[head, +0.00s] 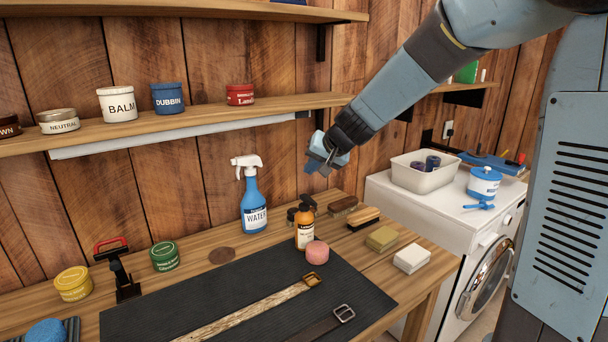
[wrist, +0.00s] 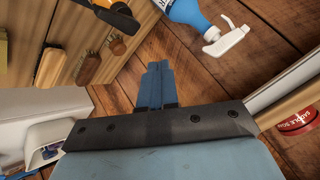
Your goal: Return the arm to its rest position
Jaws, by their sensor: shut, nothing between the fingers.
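My arm reaches in from the upper right of the head view, and my gripper (head: 316,166) hangs in the air above the back of the wooden bench. It is below and near the right part of the lower wall shelf. In the wrist view its two blue fingers (wrist: 155,86) are together, with nothing held between them. The blue spray bottle (head: 254,208) marked WATER stands upright on the bench, left of and below the gripper. It also shows at the top of the wrist view (wrist: 187,12).
The lower shelf (head: 200,124) holds several tins close to my arm. An orange-brown bottle (head: 304,228), brushes (head: 363,218) and sponges stand on the bench (head: 440,262). A dark mat (head: 190,292) carries two straps. A washing machine (head: 440,215) with a white basin (head: 408,176) is at right.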

